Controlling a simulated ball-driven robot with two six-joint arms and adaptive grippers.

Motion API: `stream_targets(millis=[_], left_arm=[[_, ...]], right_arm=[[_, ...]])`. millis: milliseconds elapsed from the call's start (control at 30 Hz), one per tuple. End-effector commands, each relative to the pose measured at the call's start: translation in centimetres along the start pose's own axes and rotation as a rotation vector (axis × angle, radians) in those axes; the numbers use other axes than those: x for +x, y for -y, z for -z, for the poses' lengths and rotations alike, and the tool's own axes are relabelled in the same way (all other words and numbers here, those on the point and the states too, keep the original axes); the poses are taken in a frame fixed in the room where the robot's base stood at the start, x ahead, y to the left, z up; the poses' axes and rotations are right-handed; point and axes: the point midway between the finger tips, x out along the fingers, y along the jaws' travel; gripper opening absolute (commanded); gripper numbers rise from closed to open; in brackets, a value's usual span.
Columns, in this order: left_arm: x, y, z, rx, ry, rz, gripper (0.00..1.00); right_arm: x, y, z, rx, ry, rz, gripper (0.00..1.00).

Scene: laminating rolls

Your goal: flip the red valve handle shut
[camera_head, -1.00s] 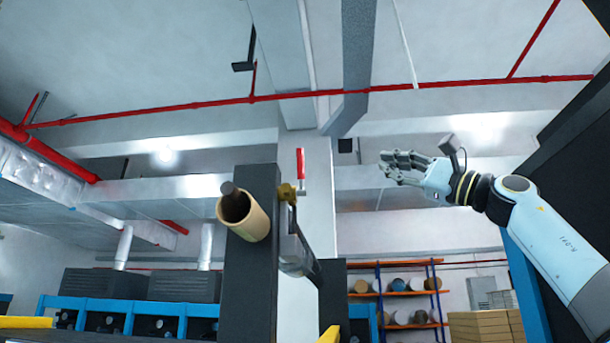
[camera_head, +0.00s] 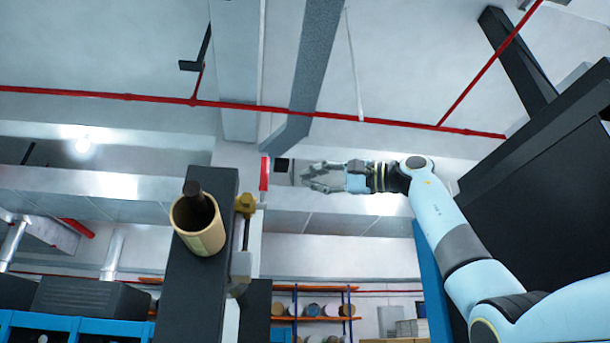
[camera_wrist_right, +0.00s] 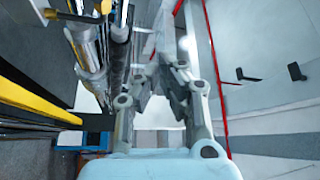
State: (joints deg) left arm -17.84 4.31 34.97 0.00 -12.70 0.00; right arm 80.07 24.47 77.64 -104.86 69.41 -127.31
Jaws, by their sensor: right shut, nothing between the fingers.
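The red valve handle (camera_head: 264,173) stands upright in the head view, up and to the right of the brass valve body (camera_head: 245,204). The valve sits at the right side of a dark upright post (camera_head: 197,285). My right gripper (camera_head: 307,178) is to the right of the handle at about its height in the picture, with a gap between them. Its fingers are together and hold nothing. In the right wrist view the gripper (camera_wrist_right: 161,88) points away from the camera, and a brass part (camera_wrist_right: 50,14) shows at the top left. My left gripper is out of view.
A tan tube with a dark core (camera_head: 198,226) sticks out from the post. A large dark panel (camera_head: 545,210) stands on the right. Metal and black rollers (camera_wrist_right: 90,50) run along the left of the wrist view. Shelves with rolls (camera_head: 313,310) are far behind.

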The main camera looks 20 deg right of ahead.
Motion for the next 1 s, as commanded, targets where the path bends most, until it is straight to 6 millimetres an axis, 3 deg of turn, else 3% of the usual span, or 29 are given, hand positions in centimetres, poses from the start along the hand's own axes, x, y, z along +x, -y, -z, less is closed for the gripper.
stream_targets(millis=[200, 367, 633, 1000], left_arm=[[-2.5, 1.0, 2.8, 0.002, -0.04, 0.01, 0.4], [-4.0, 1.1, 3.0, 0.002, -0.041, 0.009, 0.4], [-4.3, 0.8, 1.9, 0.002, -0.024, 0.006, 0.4], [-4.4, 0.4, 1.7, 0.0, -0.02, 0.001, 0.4]], right_arm=[[4.8, 0.5, 0.0, 0.004, 0.004, 0.002, 0.0], [8.2, 0.5, 0.0, 0.004, 0.004, 0.001, 0.0], [7.0, 0.1, -3.1, -0.002, 0.001, 0.001, 0.0], [6.6, 0.1, -3.8, 0.0, 0.0, 0.001, 0.0]])
